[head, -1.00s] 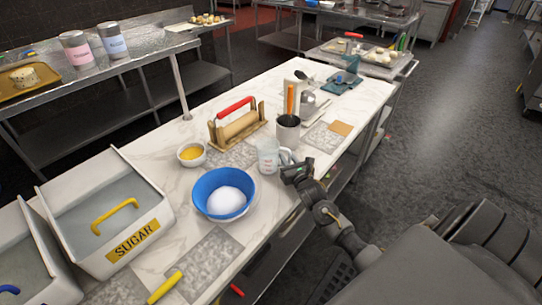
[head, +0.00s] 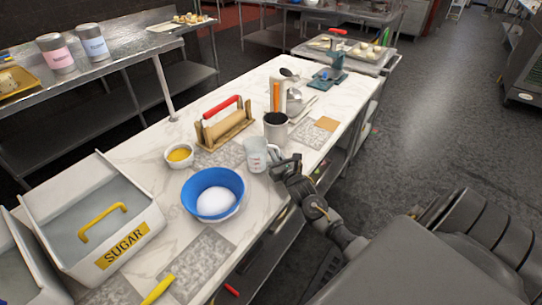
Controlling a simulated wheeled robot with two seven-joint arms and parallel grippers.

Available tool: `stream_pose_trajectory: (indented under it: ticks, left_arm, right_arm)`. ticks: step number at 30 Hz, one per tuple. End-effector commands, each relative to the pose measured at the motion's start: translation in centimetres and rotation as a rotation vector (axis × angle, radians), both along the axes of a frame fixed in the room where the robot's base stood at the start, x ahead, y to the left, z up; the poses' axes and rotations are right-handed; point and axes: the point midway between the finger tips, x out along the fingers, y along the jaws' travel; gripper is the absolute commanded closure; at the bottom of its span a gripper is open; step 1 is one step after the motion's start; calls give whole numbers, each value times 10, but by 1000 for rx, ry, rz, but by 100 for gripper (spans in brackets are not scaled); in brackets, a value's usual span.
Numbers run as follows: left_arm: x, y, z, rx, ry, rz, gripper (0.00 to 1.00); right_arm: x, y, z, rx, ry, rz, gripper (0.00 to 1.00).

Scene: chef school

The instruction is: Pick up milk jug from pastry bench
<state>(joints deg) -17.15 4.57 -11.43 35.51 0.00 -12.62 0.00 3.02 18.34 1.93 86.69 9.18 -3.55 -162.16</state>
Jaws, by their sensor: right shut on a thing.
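The milk jug (head: 255,157), a clear jug with faint red markings, stands upright near the right edge of the white pastry bench (head: 150,243). Its handle side faces my right gripper (head: 276,162). My right gripper is shut on the jug at its handle; the fingertips partly hide the handle. I cannot tell whether the jug's base is clear of the bench. My left gripper is not in view.
A metal pitcher (head: 276,134) stands close behind the jug. A blue bowl of white powder (head: 186,197) and a small bowl of yellow filling (head: 168,163) are to the left. A rolling-pin stand (head: 208,140) is behind. The sugar bin (head: 150,228) fills the near left.

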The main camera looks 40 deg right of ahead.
Motion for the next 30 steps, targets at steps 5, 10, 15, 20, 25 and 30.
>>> stream_pose_trajectory:
  ticks: [5, 10, 15, 20, 25, 30]
  left_arm:
    - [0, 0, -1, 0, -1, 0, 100]
    - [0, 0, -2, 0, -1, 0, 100]
    - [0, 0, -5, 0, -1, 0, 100]
    - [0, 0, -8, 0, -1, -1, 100]
    - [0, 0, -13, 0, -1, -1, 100]
    - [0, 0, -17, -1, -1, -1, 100]
  right_arm:
    - [0, 0, 7, 0, -4, 0, 100]
    - [1, -1, 18, -1, -6, 0, 100]
    - [-3, 0, 34, -2, -5, 1, 100]
    - [-17, 3, 51, -1, -5, 3, 100]
    - [-33, 5, 70, -1, -5, 1, 100]
    - [-50, 7, 89, -2, -5, 2, 100]
